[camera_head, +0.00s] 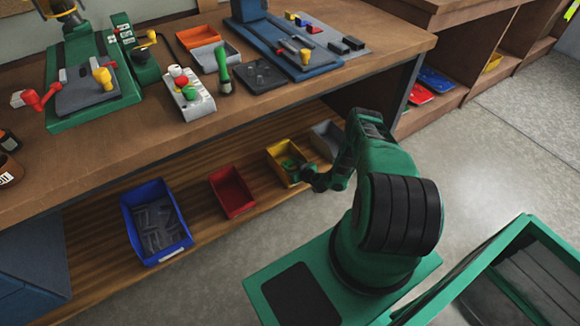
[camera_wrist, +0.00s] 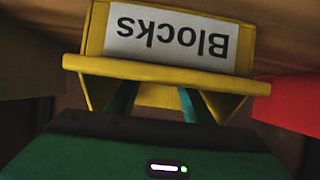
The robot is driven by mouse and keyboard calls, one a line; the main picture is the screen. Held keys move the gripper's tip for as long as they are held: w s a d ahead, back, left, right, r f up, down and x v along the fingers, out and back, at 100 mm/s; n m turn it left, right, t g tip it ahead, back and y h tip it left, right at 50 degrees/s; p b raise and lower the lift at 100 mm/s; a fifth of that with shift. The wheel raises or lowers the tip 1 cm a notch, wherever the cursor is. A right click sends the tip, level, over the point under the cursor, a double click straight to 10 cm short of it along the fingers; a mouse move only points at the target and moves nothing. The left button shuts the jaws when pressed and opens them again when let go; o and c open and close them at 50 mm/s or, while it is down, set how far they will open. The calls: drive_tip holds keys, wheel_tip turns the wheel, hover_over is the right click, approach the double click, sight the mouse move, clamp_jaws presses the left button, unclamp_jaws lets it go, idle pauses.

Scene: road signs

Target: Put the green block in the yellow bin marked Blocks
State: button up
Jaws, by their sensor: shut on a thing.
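The yellow bin (camera_head: 276,150) stands on the lower wooden shelf. In the wrist view the yellow bin (camera_wrist: 75,63) fills the upper middle, with its white Blocks label upside down. My gripper (camera_head: 296,166) reaches over the bin's front edge. In the wrist view my gripper's two green fingers (camera_wrist: 157,104) are apart and extend under the bin's rim line. The gripper is shut on the green block (camera_head: 290,163), a small green shape at the bin's opening. The block is mostly hidden, and whether it touches the bin floor cannot be told.
On the same shelf, a red bin (camera_head: 248,203) is left of the yellow one, a blue bin (camera_head: 133,222) with dark pieces is farther left, and a grey bin (camera_head: 336,130) is to the right. The workbench top (camera_head: 120,152) overhangs the shelf. Open floor (camera_head: 480,160) lies right.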

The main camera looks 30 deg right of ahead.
drive_tip(key=shift+f, duration=0.6)
drive_tip(key=o, duration=1.1)
drive_tip(key=shift+r, duration=0.1)
drive_tip(key=shift+s+r, duration=0.1)
drive_tip(key=shift+r, duration=0.55)
drive_tip(key=v, duration=1.1)
drive_tip(key=shift+s+r, duration=0.1)
drive_tip(key=shift+s, duration=0.25)
